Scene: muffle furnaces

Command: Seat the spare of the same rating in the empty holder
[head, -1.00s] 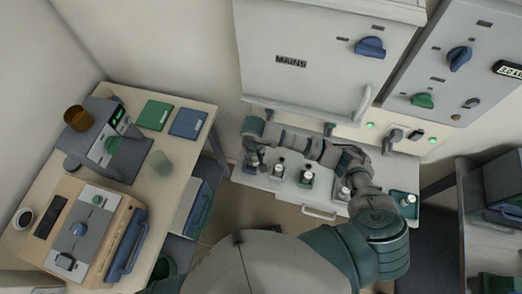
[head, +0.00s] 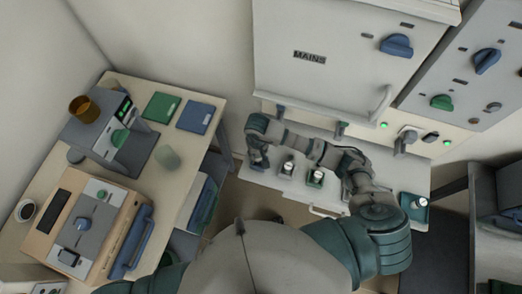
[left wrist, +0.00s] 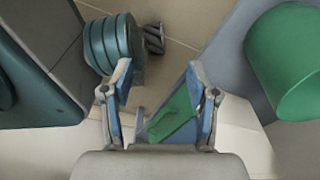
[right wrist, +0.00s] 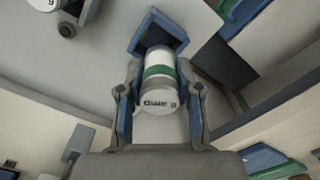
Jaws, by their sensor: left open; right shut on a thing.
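My right gripper (head: 258,160) is at the left end of the white shelf below the mains cabinet. In the right wrist view it (right wrist: 160,105) is shut on a white cylindrical fuse (right wrist: 160,85) with a green band and small, unreadable print. A blue square holder (right wrist: 150,30) shows just beyond the fuse; I cannot tell whether the fuse is still inside it. My left gripper (left wrist: 160,105) is open and empty.
The side table (head: 180,185) at left carries a grey instrument, a beige box (head: 85,225), green and blue pads and cups. A cabinet with knobs (head: 465,75) is at upper right. A dark bench stands at far right. My right arm covers part of the shelf.

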